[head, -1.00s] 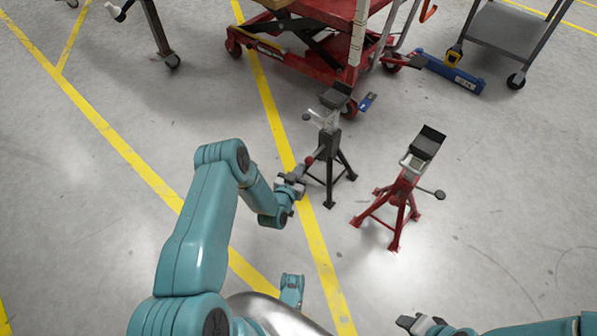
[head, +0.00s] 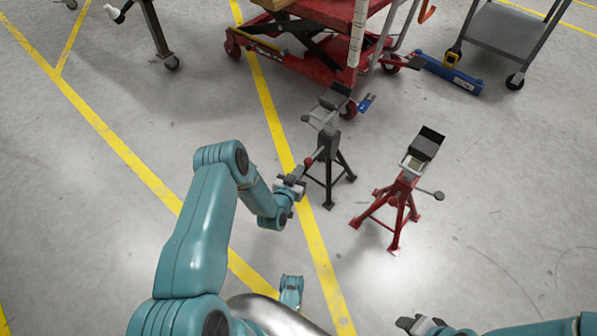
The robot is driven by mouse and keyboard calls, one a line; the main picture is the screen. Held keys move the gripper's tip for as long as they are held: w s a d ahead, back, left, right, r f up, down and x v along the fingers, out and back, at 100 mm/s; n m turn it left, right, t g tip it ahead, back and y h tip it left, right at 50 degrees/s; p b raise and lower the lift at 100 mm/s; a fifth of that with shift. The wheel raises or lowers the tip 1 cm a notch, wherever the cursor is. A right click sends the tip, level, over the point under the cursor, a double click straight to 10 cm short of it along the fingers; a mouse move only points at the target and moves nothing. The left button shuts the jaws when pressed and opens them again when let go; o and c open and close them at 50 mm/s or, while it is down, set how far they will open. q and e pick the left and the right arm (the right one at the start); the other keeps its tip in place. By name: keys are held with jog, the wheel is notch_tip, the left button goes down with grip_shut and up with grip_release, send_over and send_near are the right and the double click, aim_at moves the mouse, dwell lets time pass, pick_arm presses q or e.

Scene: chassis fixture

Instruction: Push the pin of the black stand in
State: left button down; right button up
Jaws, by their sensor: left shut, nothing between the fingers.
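The black stand (head: 329,146) stands upright on the floor right of the yellow line, with a grey saddle on top. Its pin, with a red end (head: 309,161), sticks out on the left side of the stand. My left gripper (head: 297,175) is shut and empty just below and left of the red end. I cannot tell whether it touches the pin. My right gripper (head: 420,324) is at the bottom edge, away from the stands, and too partly seen to tell its jaws.
A red stand (head: 402,196) with a round-ended lever stands to the right of the black one. A red lift cart (head: 300,45) is behind, with a blue tool (head: 450,72) on the floor and a grey cart (head: 502,32) at the back right. The floor on the right is clear.

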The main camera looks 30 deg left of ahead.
dwell(0.6)
pick_arm(q)
jog(key=shift+w+d+b, duration=0.15)
jog(key=shift+w+b, duration=1.2)
jog(key=shift+w, duration=0.95)
jog(key=shift+s+p, duration=0.3)
jog(key=p+v, duration=0.5)
jog(key=v, duration=0.5)
jog(key=shift+s+a+p, duration=0.25)
jog(key=shift+a+p, duration=0.05)
jog(key=shift+a, duration=0.05)
jog(key=shift+f, duration=0.15)
